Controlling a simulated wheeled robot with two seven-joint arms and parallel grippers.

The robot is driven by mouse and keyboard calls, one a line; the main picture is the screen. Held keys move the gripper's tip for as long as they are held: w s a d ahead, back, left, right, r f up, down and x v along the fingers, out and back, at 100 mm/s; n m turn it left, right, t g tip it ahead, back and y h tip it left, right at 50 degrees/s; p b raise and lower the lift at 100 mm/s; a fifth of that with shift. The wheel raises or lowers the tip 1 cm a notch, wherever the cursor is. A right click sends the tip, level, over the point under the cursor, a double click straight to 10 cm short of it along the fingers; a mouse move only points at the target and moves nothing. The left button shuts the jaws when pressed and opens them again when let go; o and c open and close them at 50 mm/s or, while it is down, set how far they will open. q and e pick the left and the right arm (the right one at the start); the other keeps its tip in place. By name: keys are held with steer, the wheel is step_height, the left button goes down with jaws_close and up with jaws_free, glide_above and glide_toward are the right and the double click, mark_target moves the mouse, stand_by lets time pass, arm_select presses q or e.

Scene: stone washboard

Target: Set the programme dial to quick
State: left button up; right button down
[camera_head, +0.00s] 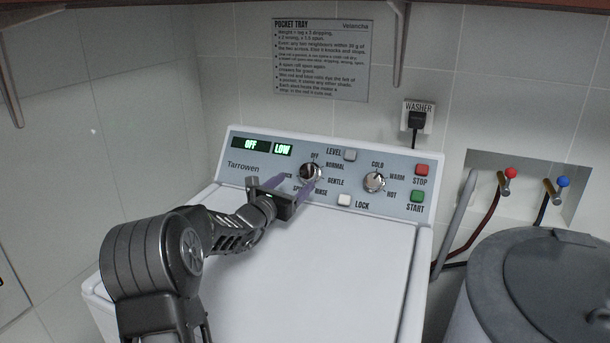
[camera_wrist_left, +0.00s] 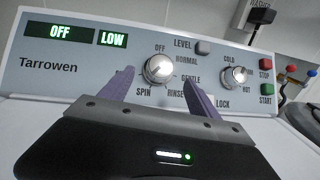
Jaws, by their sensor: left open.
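The programme dial (camera_head: 311,173) is a round silver knob on the washer's sloped panel. OFF, NORMAL, GENTLE, RINSE and SPIN labels surround it; the label at its left is mostly hidden behind a finger. The dial also shows in the left wrist view (camera_wrist_left: 158,69), and I cannot tell its pointer's direction for sure. The display (camera_head: 251,145) reads OFF, beside a smaller LOW. My left gripper (camera_head: 292,188) is open, its purple fingers pointing at the panel on either side of the dial's lower part. I cannot tell whether they touch it. My right gripper is not in view.
A second knob (camera_head: 374,182) with COLD, WARM and HOT sits to the right. Nearby are the LEVEL button (camera_head: 350,155), LOCK button (camera_head: 344,200), red STOP button (camera_head: 422,170) and green START button (camera_head: 417,196). A grey lidded bin (camera_head: 540,290) stands at the right.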

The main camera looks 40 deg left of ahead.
mark_target(306, 173)
arm_select(q)
steer(key=p+x, duration=0.1)
steer(key=x, duration=0.6)
steer(key=shift+w, duration=0.15)
steer(key=c, duration=1.4)
